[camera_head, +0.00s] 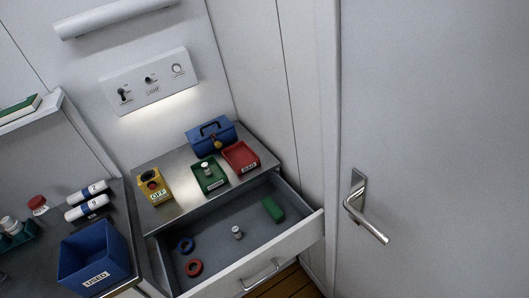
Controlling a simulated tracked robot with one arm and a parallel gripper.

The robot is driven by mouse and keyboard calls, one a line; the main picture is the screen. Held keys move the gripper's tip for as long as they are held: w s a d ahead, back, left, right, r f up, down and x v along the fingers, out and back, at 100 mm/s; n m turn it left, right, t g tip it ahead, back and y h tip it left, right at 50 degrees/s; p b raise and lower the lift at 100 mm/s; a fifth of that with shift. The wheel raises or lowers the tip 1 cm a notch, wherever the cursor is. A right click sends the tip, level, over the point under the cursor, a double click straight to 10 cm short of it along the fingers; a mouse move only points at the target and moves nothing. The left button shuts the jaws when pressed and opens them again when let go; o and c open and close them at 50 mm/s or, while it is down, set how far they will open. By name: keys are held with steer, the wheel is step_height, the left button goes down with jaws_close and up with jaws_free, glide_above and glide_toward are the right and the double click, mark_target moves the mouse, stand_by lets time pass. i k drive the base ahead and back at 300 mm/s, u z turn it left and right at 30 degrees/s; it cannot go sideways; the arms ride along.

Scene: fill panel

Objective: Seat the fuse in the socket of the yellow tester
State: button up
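The yellow tester (164,197) stands on the left of the metal cabinet top, with a dark round part on its top and a label that seems to read OFF. I cannot make out whether that part is empty. A small pale cylinder with metal-looking ends, perhaps a fuse (206,168), stands in the green tray (213,187) to the right of the tester. A similar small cylinder (238,232) is in the open drawer below. My gripper is not in view.
The drawer (222,222) is pulled out, holding a blue ring (186,238), a red ring (194,259) and a green block (273,209). A red tray (241,157) and a padlocked blue box (198,137) sit behind. A blue USED bin (82,262) stands left; a door handle (357,205) juts out right.

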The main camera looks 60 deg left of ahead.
mark_target(162, 193)
steer(key=u, duration=0.35)
steer(key=i, duration=0.95)
steer(key=u, duration=0.65)
